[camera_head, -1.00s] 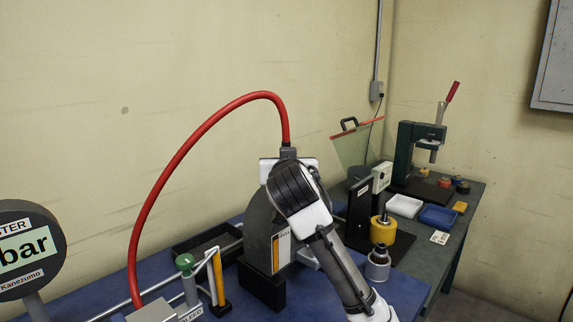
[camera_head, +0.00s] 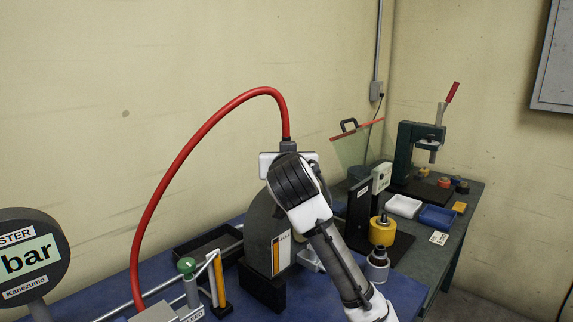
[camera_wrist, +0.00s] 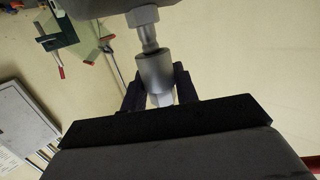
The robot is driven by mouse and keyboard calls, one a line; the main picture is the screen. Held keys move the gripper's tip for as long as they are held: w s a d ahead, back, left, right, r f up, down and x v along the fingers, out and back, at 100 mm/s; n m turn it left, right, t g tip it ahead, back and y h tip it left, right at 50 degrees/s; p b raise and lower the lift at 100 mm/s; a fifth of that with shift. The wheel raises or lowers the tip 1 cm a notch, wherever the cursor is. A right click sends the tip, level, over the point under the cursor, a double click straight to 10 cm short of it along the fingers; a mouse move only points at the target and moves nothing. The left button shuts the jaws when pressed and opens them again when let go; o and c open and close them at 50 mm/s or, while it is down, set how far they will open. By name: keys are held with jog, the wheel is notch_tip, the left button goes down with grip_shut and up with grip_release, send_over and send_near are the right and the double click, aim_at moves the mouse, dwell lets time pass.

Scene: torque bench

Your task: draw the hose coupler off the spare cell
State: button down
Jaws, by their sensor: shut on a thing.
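In the wrist view the silver hose coupler (camera_wrist: 153,72) sits between the two dark fingers of my gripper (camera_wrist: 158,84), which is shut on it. A narrow stem with a hex nut (camera_wrist: 142,17) joins the coupler's end to a grey body (camera_wrist: 95,8) at the top edge, apparently the spare cell. I cannot tell how far the stem reaches inside the coupler. In the head view the red hose (camera_head: 190,145) arches over and comes down to a dark end fitting (camera_head: 288,146) behind my wrist. My wrist hides the fingers and the coupler there.
A grey curved frame (camera_head: 262,235) stands on the blue bench behind my arm. A round gauge (camera_head: 30,285) is at left.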

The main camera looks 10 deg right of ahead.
jog(key=shift+r+p, duration=1.4)
jog(key=shift+r, duration=0.5)
